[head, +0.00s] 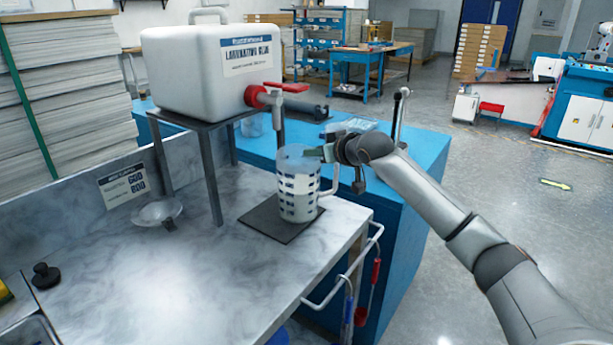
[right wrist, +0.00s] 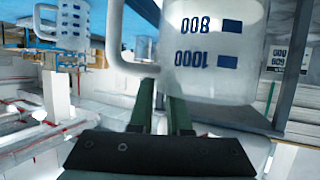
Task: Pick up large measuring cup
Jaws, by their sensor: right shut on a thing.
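The large measuring cup (head: 298,198) is clear with blue marks and a handle on its right side. It is upright at the dark square mat (head: 262,222), below the tap of the glue container. I cannot tell whether its base touches the mat. My right gripper (head: 326,153) is shut on the cup near its rim, from the right. In the right wrist view the cup (right wrist: 215,50) fills the upper middle, marked 800 and 1000, with the green fingers (right wrist: 164,112) against it. My left gripper is not in view.
The white glue container (head: 190,70) with a red-handled tap (head: 270,95) stands on a dark metal stand (head: 217,180). A blue cabinet (head: 405,225) adjoins behind. The marble counter's front (head: 190,270) is clear.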

